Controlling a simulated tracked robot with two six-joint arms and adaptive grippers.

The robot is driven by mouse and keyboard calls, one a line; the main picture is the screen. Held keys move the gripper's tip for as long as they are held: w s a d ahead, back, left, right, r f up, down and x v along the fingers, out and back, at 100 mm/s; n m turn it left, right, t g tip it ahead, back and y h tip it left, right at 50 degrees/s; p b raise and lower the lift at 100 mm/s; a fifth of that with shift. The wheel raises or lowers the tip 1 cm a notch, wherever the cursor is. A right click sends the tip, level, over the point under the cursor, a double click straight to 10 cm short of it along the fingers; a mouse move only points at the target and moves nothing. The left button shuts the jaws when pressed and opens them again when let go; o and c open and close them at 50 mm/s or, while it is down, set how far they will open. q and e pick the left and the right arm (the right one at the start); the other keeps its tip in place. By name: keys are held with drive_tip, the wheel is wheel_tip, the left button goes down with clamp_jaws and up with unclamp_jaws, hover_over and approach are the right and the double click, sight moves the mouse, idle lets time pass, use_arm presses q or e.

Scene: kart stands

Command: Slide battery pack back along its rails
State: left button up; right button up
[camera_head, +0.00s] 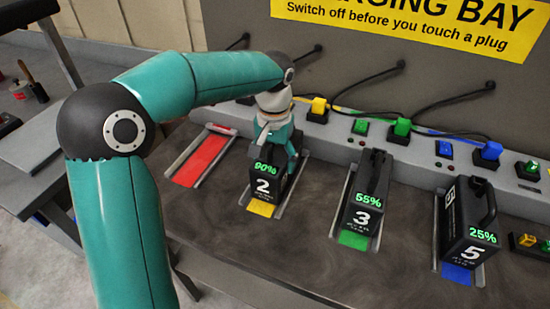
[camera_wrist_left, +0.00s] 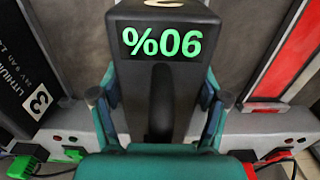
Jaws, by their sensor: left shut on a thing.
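Battery pack 2 (camera_head: 264,188) is black with a green 90% display and stands on a yellow strip (camera_head: 260,208) between grey rails. Its front end overlies most of the strip, leaving a short yellow piece bare. My left gripper (camera_head: 275,135) is shut on this pack from above, toward its rear. In the left wrist view, the fingers (camera_wrist_left: 158,108) lie on both sides of the dark pack (camera_wrist_left: 160,14), whose display reads upside down. The pack's rear and its contact with the rails are mostly hidden. My right gripper is not in view.
An empty red rail slot (camera_head: 200,158) is left of pack 2. Pack 3 (camera_head: 361,205) on green and pack 5 (camera_head: 465,230) on blue stand to the right. Behind runs a grey ledge (camera_head: 340,135) with coloured plugs and cables below a yellow sign (camera_head: 415,22).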

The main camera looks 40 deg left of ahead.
sight(266, 168)
use_arm(q)
drive_tip(key=c, duration=0.7)
drive_tip(key=shift+s+d+b, duration=0.25)
drive_tip(key=shift+s+b, duration=0.35)
drive_tip(key=shift+s, duration=0.4)
drive_tip(key=shift+s+d+b, duration=0.15)
drive_tip(key=shift+s+b, duration=0.1)
drive_tip(key=shift+s, duration=0.35)
drive_tip(key=shift+s+d+b, duration=0.15)
drive_tip(key=shift+s+b, duration=0.05)
drive_tip(key=shift+s, duration=0.35)
drive_tip(key=o, duration=1.8)
drive_tip(key=shift+r, duration=0.1)
